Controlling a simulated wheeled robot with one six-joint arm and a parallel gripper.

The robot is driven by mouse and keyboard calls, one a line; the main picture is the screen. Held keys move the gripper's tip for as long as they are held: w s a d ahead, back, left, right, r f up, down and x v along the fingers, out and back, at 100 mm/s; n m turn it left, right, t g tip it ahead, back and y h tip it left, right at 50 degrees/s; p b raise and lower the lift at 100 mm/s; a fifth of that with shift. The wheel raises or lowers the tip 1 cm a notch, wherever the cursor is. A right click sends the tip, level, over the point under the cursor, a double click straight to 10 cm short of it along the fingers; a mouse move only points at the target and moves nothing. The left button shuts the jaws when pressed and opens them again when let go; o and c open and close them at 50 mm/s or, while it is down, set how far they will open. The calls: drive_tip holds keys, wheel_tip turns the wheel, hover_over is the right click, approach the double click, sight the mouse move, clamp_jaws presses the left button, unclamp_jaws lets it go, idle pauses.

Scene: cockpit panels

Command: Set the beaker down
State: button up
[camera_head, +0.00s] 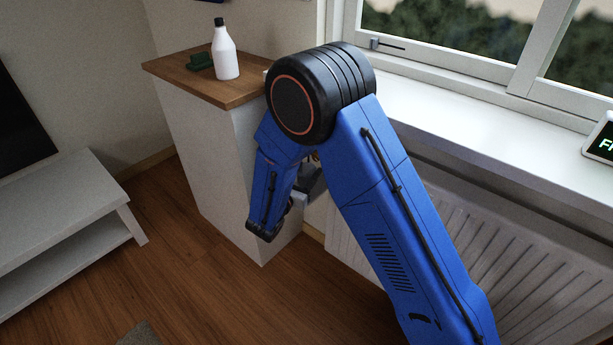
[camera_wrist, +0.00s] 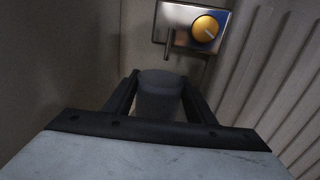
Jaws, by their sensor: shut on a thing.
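My gripper (camera_wrist: 160,93) shows in the wrist view, with a dark finger on each side of a dark grey, rounded object that looks like the beaker (camera_wrist: 160,84). The fingers are shut on it. The lower part of the beaker is hard to make out in the dim light. In the head view my blue arm bends down beside the white cabinet, and it mostly hides the gripper. The beaker cannot be told clearly there.
A metal plate with an orange knob (camera_wrist: 206,29) is ahead in the wrist view. A white cabinet (camera_head: 222,150) with a wooden top carries a white bottle (camera_head: 225,55) and a green item (camera_head: 200,61). A radiator (camera_head: 475,240) stands under the windowsill (camera_head: 480,125).

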drive_tip(key=shift+f, duration=0.85)
drive_tip(key=shift+f, duration=0.1)
drive_tip(key=o, duration=1)
drive_tip(key=shift+o, duration=0.2)
drive_tip(key=v, duration=1.2)
drive_tip(key=shift+s, duration=0.1)
